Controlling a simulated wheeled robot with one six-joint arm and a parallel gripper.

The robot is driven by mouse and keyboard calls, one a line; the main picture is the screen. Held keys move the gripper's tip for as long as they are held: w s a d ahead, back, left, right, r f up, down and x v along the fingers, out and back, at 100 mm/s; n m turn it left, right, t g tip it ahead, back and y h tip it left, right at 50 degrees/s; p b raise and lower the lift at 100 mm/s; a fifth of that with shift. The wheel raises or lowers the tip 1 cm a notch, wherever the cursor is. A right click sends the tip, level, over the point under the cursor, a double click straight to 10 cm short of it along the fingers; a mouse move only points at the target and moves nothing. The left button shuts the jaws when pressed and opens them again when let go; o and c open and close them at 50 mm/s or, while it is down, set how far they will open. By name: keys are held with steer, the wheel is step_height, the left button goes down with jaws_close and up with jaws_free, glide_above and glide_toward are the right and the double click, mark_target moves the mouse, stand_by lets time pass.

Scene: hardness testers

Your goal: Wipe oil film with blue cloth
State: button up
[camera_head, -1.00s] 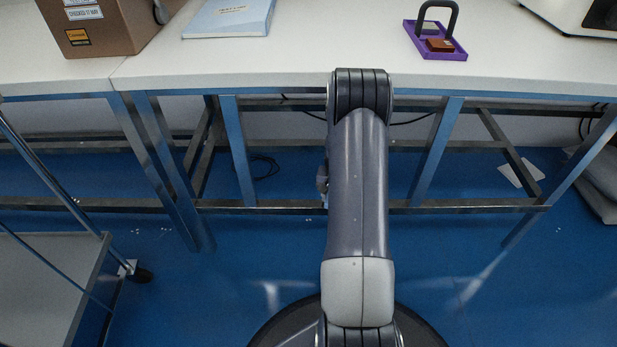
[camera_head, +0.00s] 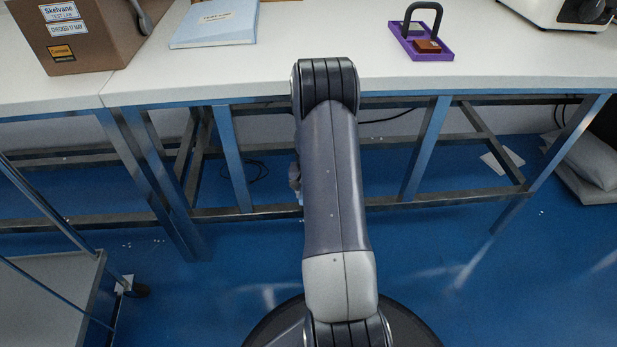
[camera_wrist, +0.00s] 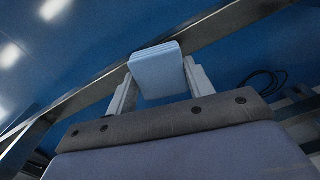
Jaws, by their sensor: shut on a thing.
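In the wrist view, my gripper (camera_wrist: 160,85) is shut on a folded light blue cloth (camera_wrist: 158,72), held between its two pale fingers. Behind the cloth are the blue floor and a metal bench rail, so it is held clear of the bench top. In the head view my arm hangs in front of the bench and hides most of the gripper. I see no oil film in either view.
The white bench top (camera_head: 230,72) carries a brown box (camera_head: 95,45), a pale blue folder (camera_head: 215,25), a purple tray (camera_head: 436,52) with a dark handle and small blocks, and a white machine (camera_head: 560,12). A cart (camera_head: 50,290) stands at left. The bench middle is clear.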

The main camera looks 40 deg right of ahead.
steer(key=shift+r+p, duration=1.45)
steer(key=shift+r, duration=1)
